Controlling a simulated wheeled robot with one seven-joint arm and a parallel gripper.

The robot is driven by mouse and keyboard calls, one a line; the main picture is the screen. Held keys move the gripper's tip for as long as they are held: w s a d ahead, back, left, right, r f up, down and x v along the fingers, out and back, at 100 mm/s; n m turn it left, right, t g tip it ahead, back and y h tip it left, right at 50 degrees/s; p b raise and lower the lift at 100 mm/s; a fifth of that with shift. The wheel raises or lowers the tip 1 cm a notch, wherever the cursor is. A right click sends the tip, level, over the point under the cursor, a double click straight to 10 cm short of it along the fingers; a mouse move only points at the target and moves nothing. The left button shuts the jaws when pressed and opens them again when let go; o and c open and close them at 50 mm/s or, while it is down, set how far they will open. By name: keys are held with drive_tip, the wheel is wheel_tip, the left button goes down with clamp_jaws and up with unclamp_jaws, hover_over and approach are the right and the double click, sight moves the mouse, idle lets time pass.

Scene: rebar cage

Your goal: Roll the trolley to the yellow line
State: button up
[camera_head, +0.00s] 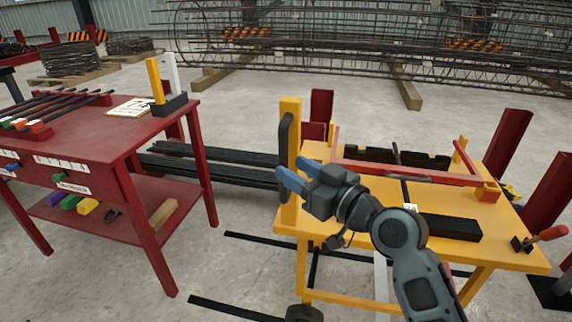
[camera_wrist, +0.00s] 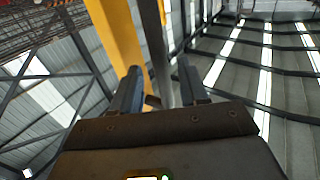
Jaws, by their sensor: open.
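The trolley (camera_head: 350,237) is a yellow wheeled table at the right of the head view, with a dark wheel (camera_head: 304,313) at its lower left. A yellow post (camera_head: 291,108) with a black grip bar (camera_head: 284,140) stands at its left end. My gripper (camera_head: 283,177) is open, its blue fingers by the lower part of this post. In the wrist view, my gripper (camera_wrist: 160,76) has the yellow post (camera_wrist: 118,35) and a dark upright bar (camera_wrist: 153,40) just past its fingertips. I cannot tell whether they touch. I see no yellow line on the floor.
A red workbench (camera_head: 130,148) stands left of the trolley. Black bars (camera_head: 215,165) lie low between them. Red posts (camera_head: 508,135) stand behind and right of the trolley. A long rebar cage (camera_head: 380,38) lies at the back. Black strips (camera_head: 235,309) mark the floor in front.

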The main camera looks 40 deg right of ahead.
drive_tip(key=shift+s, duration=1.9)
drive_tip(key=s+a+f+m+g+h, duration=0.1)
drive_tip(key=s+a+f, duration=0.2)
drive_tip(key=s+f, duration=0.35)
drive_tip(key=s+a+f+m+g+h, duration=0.1)
drive_tip(key=s+a+f, duration=0.25)
drive_tip(key=s, duration=0.65)
drive_tip(key=s+a+r+n+g+y, duration=0.1)
drive_tip(key=s+a, duration=0.2)
drive_tip(key=s, duration=0.5)
drive_tip(key=s+a+r+n, duration=0.1)
drive_tip(key=s+a, duration=0.2)
drive_tip(key=s, duration=0.5)
wheel_tip(320, 180, up, 14)
drive_tip(key=p, duration=1.4)
drive_tip(key=shift+w+d+f, duration=0.15)
drive_tip(key=shift+w+d, duration=0.05)
drive_tip(key=shift+w, duration=0.1)
